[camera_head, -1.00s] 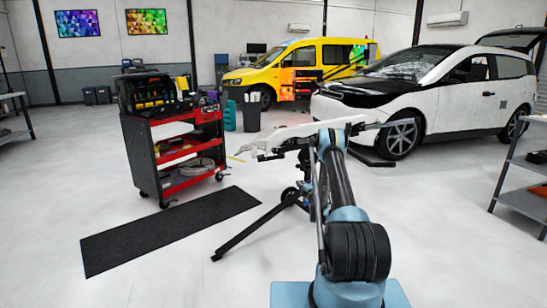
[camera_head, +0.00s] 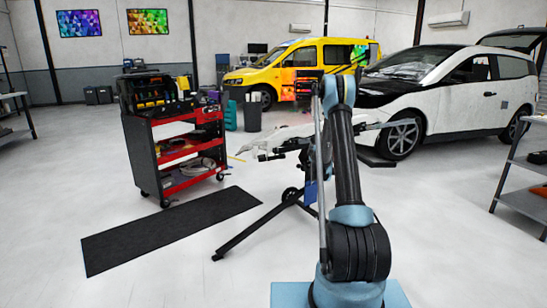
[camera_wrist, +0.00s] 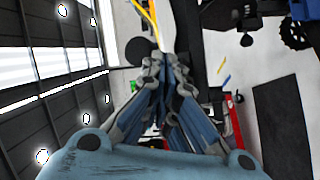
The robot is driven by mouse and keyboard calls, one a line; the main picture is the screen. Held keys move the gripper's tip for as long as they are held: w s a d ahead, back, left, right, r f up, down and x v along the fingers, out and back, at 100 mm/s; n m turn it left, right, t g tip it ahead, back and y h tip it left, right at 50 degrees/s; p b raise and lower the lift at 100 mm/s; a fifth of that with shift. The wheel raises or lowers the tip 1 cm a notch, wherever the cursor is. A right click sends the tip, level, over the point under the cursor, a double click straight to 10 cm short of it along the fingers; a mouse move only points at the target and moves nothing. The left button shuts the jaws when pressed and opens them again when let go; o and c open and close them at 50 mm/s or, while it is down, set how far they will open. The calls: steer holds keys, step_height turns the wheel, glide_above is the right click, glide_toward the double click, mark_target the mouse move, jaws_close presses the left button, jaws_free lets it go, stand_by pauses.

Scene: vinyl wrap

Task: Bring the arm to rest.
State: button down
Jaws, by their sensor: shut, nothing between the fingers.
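My arm (camera_head: 346,170) stands raised at the front centre in the head view, its upper link rising to a joint near the yellow van. My gripper (camera_wrist: 168,62) shows in the wrist view with its fingers drawn together and nothing between them. In the head view the gripper cannot be made out behind the arm. A white car body panel (camera_head: 285,138) sits on a black stand (camera_head: 252,231) behind my arm, partly hidden by it.
A red and black tool cart (camera_head: 152,158) stands left of the panel, with a black mat (camera_head: 165,230) on the floor before it. A yellow van (camera_head: 262,75) and a white car (camera_head: 470,105) stand behind. A grey shelf (camera_head: 512,175) is at right.

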steer(key=s+d+r+m+g+h, duration=0.2)
steer(key=s+d+r+m+h, duration=0.25)
steer(key=s+r, duration=0.7)
steer(key=s+d+r+m+g, duration=0.1)
steer(key=s+r+m+g, duration=0.15)
steer(key=s, duration=0.55)
steer(key=s+r+m+g, duration=0.2)
steer(key=s+r+m, duration=0.1)
steer(key=s, duration=0.6)
steer(key=s+a+f+m+g+y, duration=0.1)
steer(key=s+a+f+g, duration=0.2)
steer(key=s, duration=1.3)
steer(key=s+a+f+m+g+y, duration=0.1)
steer(key=s+f, duration=0.6)
steer(key=s, duration=0.9)
steer(key=s+a+f+m+g+y, duration=0.1)
steer(key=s+a+f+g+y, duration=0.2)
steer(key=s, duration=1.3)
steer(key=a+f+g, duration=0.2)
steer(key=a, duration=0.1)
steer(key=shift+a+f, duration=0.15)
steer(key=shift+w+f+g, duration=0.2)
steer(key=shift+w+g, duration=0.05)
steer(key=shift+w, duration=0.15)
